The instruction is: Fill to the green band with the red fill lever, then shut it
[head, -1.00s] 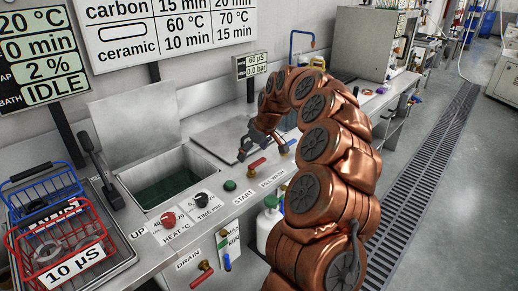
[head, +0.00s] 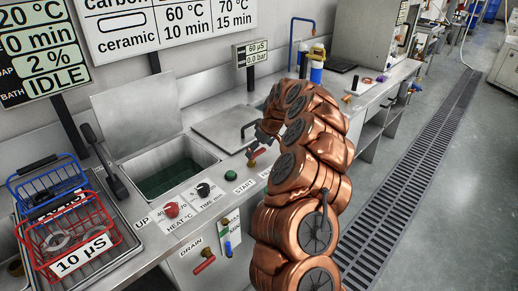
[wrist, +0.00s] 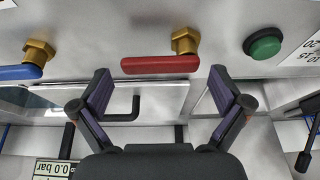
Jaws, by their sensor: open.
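The red fill lever (wrist: 160,65) lies sideways from its brass valve (wrist: 185,42) in the wrist view; in the head view it shows on the counter (head: 257,157) beside my gripper. My gripper (wrist: 160,88) is open and empty, its two fingers spread to either side of the lever, apart from it. In the head view my gripper (head: 266,134) is just above the lever. The open tank (head: 212,160) left of it has a dark green interior; I cannot make out the liquid level or a green band. A small display (head: 250,53) reads 60 µS and 0.0 bar.
A blue lever (wrist: 20,72) and a green button (wrist: 263,45) flank the red lever in the wrist view. A second red lever (head: 204,263) is by DRAIN on the front panel. Blue and red wire baskets (head: 48,245) stand at the left. A grey lid (head: 220,125) lies behind.

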